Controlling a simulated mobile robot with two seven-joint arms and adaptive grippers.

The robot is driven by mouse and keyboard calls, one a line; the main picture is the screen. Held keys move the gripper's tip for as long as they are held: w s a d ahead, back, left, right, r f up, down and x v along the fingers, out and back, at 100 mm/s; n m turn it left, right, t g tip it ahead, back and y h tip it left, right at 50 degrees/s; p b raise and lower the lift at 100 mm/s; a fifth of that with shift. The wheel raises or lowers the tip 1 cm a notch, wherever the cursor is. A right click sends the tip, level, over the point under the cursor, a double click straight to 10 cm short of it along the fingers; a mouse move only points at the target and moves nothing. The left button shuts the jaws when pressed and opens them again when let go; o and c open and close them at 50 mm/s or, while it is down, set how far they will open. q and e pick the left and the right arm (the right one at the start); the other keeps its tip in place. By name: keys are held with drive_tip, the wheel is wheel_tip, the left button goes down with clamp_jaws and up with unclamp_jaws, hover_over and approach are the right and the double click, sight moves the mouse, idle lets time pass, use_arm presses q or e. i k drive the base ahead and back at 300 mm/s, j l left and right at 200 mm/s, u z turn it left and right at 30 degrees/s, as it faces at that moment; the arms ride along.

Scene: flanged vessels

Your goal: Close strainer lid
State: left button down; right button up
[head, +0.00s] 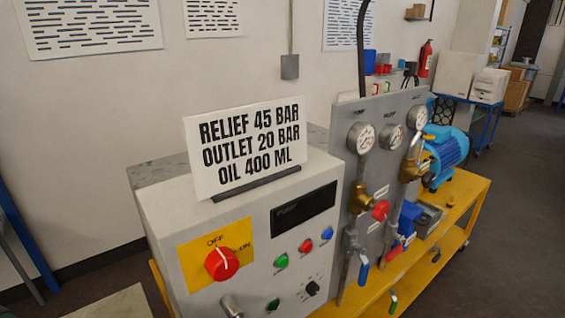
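I cannot make out a strainer or its lid for certain in the head view. A small grey box-like part (429,217) sits on the yellow cart beside a blue part (408,216), right of the gauge panel. It is too small to tell whether it is the strainer or whether it has a lid. Neither of my grippers is in view.
A control cabinet (165,222) with a red rotary switch (221,263) stands in front, bearing a sign (247,146). Right of it are a grey gauge panel (350,110) with valves, a blue motor (447,152) and the yellow cart (468,192). Open floor (520,230) lies right.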

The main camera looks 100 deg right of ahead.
sight(412, 192)
drive_tip(key=k, duration=0.8)
drive_tip(key=k+z, duration=0.15)
drive_tip(key=z, duration=0.2)
drive_tip(key=k+z, duration=0.15)
drive_tip(key=z, duration=0.15)
drive_tip(key=k+l+z, duration=0.1)
drive_tip(key=z, duration=1.9)
drive_tip(key=j+z, duration=0.2)
drive_tip(key=z, duration=1.2)
drive_tip(key=k+j, duration=0.45)
drive_tip(key=j, duration=0.3)
drive_tip(key=i+l, duration=1.75)
drive_tip(key=k+l+z, duration=0.05)
drive_tip(key=l, duration=0.1)
